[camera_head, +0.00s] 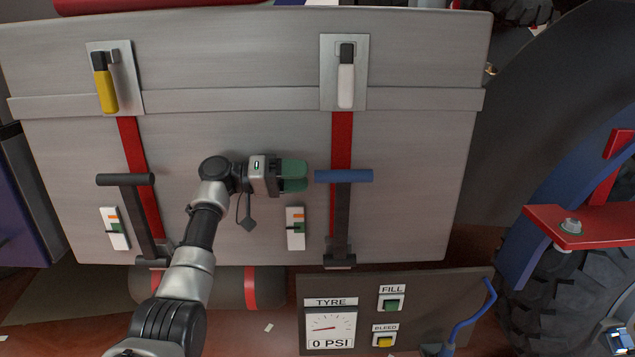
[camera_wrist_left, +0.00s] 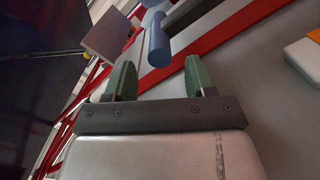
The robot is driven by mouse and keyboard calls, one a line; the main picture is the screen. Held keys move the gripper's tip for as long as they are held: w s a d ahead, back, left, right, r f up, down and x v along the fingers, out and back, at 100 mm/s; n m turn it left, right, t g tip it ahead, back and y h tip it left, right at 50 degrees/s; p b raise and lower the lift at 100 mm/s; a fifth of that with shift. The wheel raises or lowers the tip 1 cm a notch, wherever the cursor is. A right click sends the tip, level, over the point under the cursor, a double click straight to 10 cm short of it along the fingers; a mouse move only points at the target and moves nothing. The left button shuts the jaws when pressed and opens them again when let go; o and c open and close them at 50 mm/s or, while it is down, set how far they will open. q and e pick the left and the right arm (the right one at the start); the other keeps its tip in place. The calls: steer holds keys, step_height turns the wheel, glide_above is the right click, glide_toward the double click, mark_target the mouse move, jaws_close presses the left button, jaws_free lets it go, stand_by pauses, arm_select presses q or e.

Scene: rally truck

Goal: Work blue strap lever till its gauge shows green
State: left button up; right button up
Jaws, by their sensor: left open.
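The blue strap lever has a blue crossbar handle (camera_head: 343,176) on a dark upright arm, over a red strap (camera_head: 341,135). Its gauge (camera_head: 295,228) is a small white plate to the left, with orange above green and a dark pointer by the green; the exact reading is too small to tell. My left gripper (camera_head: 306,176) is open and empty, its green fingers just left of the handle's left end. In the left wrist view the blue handle (camera_wrist_left: 159,42) lies ahead, between the lines of the two fingers (camera_wrist_left: 160,66).
A second lever with a black handle (camera_head: 125,180) and its gauge (camera_head: 115,228) stand at the left. Yellow (camera_head: 104,90) and white (camera_head: 346,85) latches are above. A tyre panel (camera_head: 365,339) with buttons and a blue hose (camera_head: 468,322) is below. A wheel (camera_head: 570,290) is at the right.

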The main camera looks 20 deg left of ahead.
arm_select(q)
steer(key=b+v, duration=0.1)
steer(key=v, duration=0.4)
steer(key=shift+s+a, duration=0.1)
steer(key=shift+a, duration=0.2)
